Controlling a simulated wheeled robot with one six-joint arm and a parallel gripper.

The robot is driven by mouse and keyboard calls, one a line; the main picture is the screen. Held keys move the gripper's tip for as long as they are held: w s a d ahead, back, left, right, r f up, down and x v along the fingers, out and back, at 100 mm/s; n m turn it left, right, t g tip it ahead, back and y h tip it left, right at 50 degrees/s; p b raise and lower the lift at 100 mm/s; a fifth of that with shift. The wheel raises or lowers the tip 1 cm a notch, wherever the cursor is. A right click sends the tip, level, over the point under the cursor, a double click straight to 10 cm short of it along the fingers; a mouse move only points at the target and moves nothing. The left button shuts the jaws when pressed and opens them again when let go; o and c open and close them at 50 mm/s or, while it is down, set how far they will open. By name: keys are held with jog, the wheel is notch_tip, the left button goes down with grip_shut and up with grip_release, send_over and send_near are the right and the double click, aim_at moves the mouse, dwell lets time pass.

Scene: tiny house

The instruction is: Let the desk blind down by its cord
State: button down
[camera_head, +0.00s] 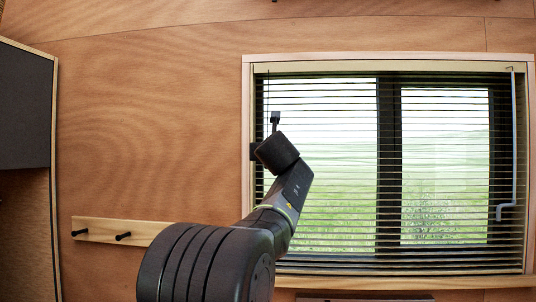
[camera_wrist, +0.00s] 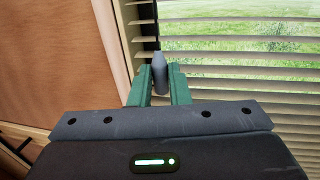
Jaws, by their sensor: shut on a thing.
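The blind (camera_head: 320,150) hangs over the window, its thin slats spread from the top rail (camera_head: 385,67) down to near the sill. The slats are tilted open, and they also show in the wrist view (camera_wrist: 240,62). A thin cord (camera_head: 267,95) hangs at the blind's left side. My gripper (camera_wrist: 159,78) is shut on the cord's grey, bottle-shaped pull (camera_wrist: 158,62), which stands upright between the green fingers.
The window's wooden frame (camera_head: 248,90) is close to my gripper on the left. A grey cranked rod (camera_head: 514,130) hangs at the window's right. The wall between is bare.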

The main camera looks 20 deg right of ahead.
jog(key=c, duration=1.4)
grip_release()
jog(key=shift+o, duration=0.2)
jog(key=b+v, duration=0.4)
jog(key=v, duration=0.9)
jog(key=shift+s, duration=0.4)
jog(key=shift+w, duration=0.1)
jog(key=p+x, duration=0.4)
jog(key=x, duration=0.9)
jog(key=shift+w+f, duration=0.15)
jog(key=shift+w, duration=0.15)
